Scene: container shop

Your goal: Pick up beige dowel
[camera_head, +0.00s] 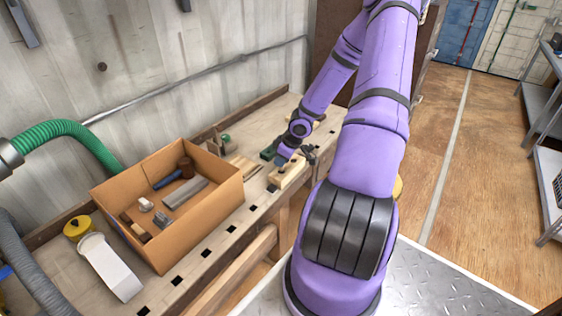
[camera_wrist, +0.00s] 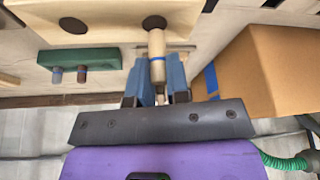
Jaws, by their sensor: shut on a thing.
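The beige dowel (camera_wrist: 157,45), a pale wooden peg with a blue band, stands between the blue fingers of my gripper (camera_wrist: 158,82) in the wrist view. The fingers are shut on it. Its far end meets a dark round hole in a pale wooden block (camera_wrist: 105,28); I cannot tell whether it is still inside the hole. In the head view my gripper (camera_head: 284,157) is low over the pale block (camera_head: 288,172) on the workbench, and the dowel is too small to make out there.
A green block (camera_wrist: 90,57) with two short pegs lies beside the pale block. A cardboard box (camera_head: 201,221) of loose parts stands left on the workbench (camera_head: 255,197); it shows close to my gripper at right in the wrist view (camera_wrist: 262,75). The wall runs behind.

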